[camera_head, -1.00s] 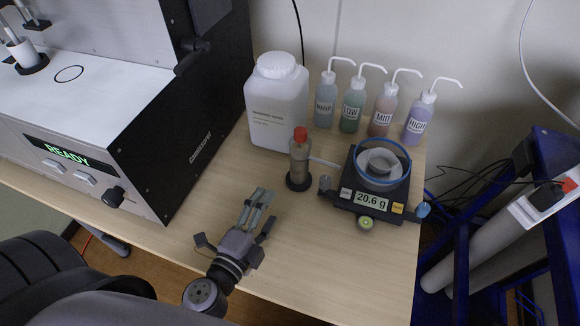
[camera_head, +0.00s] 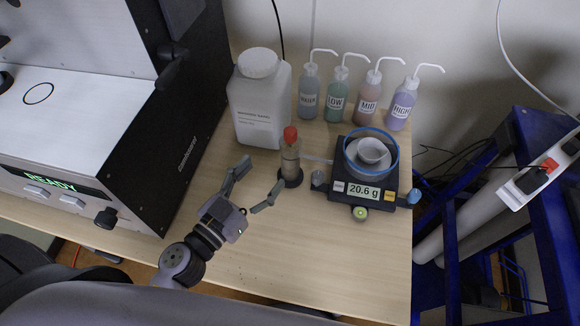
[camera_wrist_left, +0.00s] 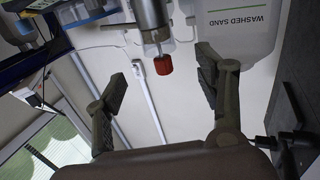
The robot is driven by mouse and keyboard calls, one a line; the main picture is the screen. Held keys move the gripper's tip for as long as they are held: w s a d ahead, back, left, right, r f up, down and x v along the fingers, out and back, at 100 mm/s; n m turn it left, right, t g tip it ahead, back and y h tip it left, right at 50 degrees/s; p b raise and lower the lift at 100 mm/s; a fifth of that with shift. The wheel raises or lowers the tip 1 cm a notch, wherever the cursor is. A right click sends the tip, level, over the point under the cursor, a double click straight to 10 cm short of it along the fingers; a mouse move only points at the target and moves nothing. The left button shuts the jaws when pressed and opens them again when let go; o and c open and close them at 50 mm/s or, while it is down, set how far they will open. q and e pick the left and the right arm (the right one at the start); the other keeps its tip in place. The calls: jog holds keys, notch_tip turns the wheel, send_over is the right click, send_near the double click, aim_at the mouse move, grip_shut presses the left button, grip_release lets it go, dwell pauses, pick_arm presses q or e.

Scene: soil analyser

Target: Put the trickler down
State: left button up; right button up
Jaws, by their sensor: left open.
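The trickler (camera_head: 290,160), a greyish cylinder with a red cap and a thin side tube towards the balance, stands upright on its dark round foot on the table. In the left wrist view the trickler (camera_wrist_left: 152,22) shows upside down, its red cap between the spread fingers. My left gripper (camera_head: 259,182) is open and empty, just left of and in front of the trickler, one finger to each side of the line towards it. The left gripper also shows in the wrist view (camera_wrist_left: 162,78), not touching the trickler. My right gripper is not in view.
The balance (camera_head: 340,188), reading 20.6 g, holds a white bowl (camera_head: 373,150) just right of the trickler. A washed sand bottle (camera_head: 260,105) stands behind, with several wash bottles (camera_head: 338,97) beside it. The analyser (camera_head: 110,150) stands left. The table front (camera_head: 310,260) is clear.

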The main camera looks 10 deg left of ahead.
aim_at(284, 151)
pick_arm(q)
jog(key=p+x, duration=0.1)
jog(key=x, duration=0.4)
jog(key=shift+r, duration=0.1)
jog(key=shift+p+x, duration=0.4)
jog(key=shift+x, duration=2.7)
jog(key=shift+s+d, duration=0.1)
jog(key=shift+c, duration=0.6)
jog(key=c, duration=1.3)
grip_shut()
